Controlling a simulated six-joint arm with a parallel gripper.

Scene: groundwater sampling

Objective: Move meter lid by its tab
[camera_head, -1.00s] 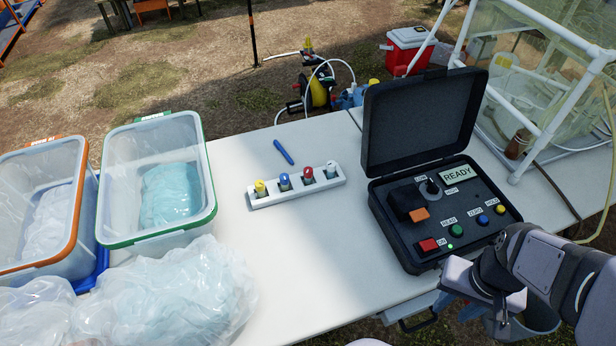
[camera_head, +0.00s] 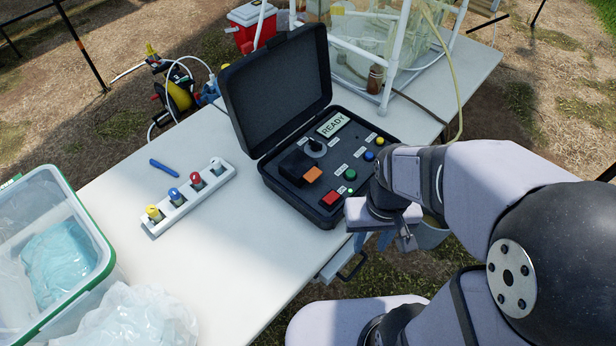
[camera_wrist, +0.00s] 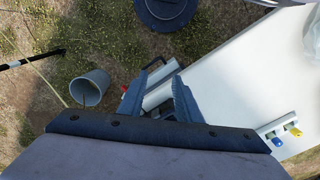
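The black meter case (camera_head: 283,202) stands on the white table with its large outer cover (camera_head: 277,85) raised. On its panel, a small black lid block (camera_head: 291,165) carries an orange tab (camera_head: 312,175) and appears lowered. My gripper (camera_wrist: 159,78) is open and empty, its two dark fingers spread apart in the wrist view. In the head view it hangs by the table's front edge, to the right of and below the case, away from the orange tab. The meter's lid is not visible in the wrist view.
The panel holds a READY display (camera_head: 333,125), a black knob (camera_head: 315,145) and coloured buttons. A white rack (camera_head: 205,198) with several capped vials stands left of the case. A drawer handle (camera_head: 352,265) sticks out at the front edge. A grey bucket (camera_wrist: 90,88) stands below.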

